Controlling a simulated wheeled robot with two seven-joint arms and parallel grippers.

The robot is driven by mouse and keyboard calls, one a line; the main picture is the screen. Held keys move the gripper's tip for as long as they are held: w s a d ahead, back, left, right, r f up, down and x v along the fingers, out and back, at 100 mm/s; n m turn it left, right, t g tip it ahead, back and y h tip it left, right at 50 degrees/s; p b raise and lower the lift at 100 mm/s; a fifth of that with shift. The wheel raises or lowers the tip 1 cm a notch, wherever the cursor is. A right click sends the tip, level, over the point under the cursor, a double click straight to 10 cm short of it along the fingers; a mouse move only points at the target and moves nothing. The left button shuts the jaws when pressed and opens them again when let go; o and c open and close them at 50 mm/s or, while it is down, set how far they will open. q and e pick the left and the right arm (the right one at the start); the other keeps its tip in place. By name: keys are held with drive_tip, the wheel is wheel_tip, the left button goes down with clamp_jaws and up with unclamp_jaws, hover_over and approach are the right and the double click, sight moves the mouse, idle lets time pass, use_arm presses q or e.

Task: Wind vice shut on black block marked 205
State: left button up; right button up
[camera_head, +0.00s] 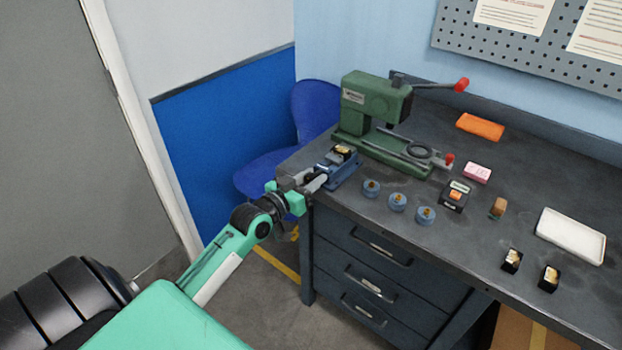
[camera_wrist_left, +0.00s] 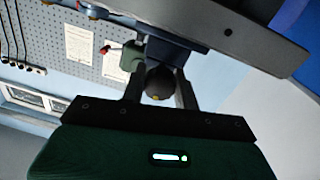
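The blue vice (camera_head: 343,174) stands at the near left corner of the bench. A black block with a pale gold top (camera_head: 344,150) sits between its jaws; its marking is too small to read. Whether the jaws touch it I cannot tell. My left gripper (camera_head: 318,181) is at the vice's near left end. The vice body (camera_wrist_left: 177,50) lies beyond the knob. My right gripper is not in view.
A green press (camera_head: 375,105) with red-tipped levers stands just behind the vice. Several blue round holders (camera_head: 398,202) sit to its right. Two black blocks (camera_head: 512,261) (camera_head: 549,278), a white tray (camera_head: 571,236) and an orange cloth (camera_head: 480,127) are farther right.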

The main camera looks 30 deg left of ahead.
use_arm(q)
drive_tip(key=shift+m+p, duration=0.45)
drive_tip(key=shift+m, duration=0.05)
drive_tip(key=shift+r+m+p, duration=0.15)
drive_tip(key=shift+m+p, duration=0.55)
drive_tip(key=shift+m, duration=0.5)
drive_tip(key=shift+m+p, duration=0.6)
drive_tip(key=shift+m, duration=0.3)
drive_tip(key=shift+m+p, duration=0.5)
drive_tip(key=shift+m, duration=0.4)
drive_tip(key=m+p, duration=0.2)
drive_tip(key=m, duration=0.2)
drive_tip(key=shift+g+y, duration=0.4)
drive_tip(key=m, duration=0.1)
drive_tip(key=m+p, duration=0.1)
drive_tip(key=m, duration=0.1)
drive_tip(key=shift+d+f+m, duration=0.1)
drive_tip(key=shift+f+m, duration=0.1)
drive_tip(key=shift+m, duration=0.1)
drive_tip(key=shift+f+m+y+p, duration=0.15)
drive_tip(key=shift+m+y+p, duration=0.2)
drive_tip(key=shift+m, duration=1.75)
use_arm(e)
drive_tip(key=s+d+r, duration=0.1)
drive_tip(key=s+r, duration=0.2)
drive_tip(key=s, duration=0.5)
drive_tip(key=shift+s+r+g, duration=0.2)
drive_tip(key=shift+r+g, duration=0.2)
use_arm(q)
drive_tip(key=shift+s, duration=0.1)
